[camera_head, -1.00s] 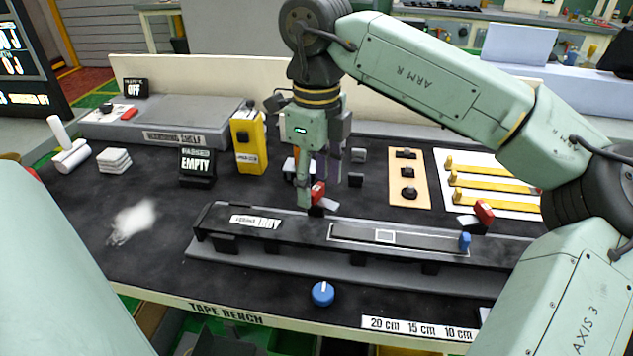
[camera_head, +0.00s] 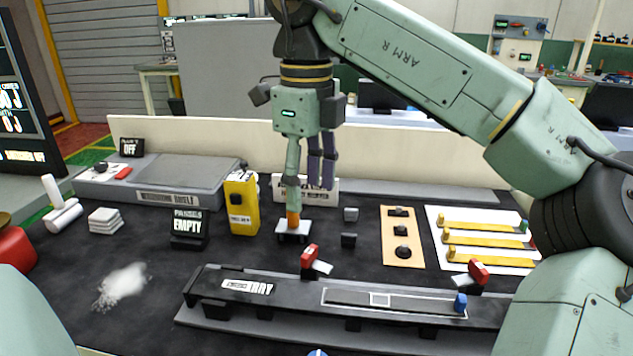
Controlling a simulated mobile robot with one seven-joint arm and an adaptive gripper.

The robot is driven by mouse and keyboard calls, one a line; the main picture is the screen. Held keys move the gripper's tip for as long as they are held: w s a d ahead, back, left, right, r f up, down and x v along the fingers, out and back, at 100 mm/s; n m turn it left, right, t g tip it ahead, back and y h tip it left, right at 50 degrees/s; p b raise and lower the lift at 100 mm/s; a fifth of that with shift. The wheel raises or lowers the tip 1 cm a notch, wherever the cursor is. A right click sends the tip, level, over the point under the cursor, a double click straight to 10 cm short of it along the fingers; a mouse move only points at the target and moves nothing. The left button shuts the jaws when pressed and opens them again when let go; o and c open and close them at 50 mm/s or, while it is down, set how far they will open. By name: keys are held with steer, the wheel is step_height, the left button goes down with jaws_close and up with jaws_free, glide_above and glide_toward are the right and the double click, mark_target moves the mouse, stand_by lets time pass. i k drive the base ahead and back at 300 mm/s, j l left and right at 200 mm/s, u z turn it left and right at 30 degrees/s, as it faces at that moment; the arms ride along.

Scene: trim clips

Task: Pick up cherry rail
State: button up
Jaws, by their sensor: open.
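No piece that I can tell for certain is the cherry rail shows. Three yellow rails lie side by side on a white board at the right: far (camera_head: 480,224), middle (camera_head: 485,239) and near (camera_head: 488,255). Small coloured ends show at their right, one green, one dark reddish. My gripper (camera_head: 308,202) is open above the bench, left of the board. Its left finger reaches low over a small black-and-white stand (camera_head: 293,237). An orange patch shows at that fingertip; I cannot tell whether it is part of the finger. The right purple finger hangs apart from it.
A long black tray (camera_head: 280,290) with two red clips (camera_head: 309,256) (camera_head: 478,271) and a blue peg (camera_head: 460,303) lies in front. A yellow box (camera_head: 241,205) and a black "EMPTY" sign (camera_head: 187,228) stand left.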

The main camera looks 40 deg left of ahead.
mark_target(481, 314)
steer(key=k, duration=1)
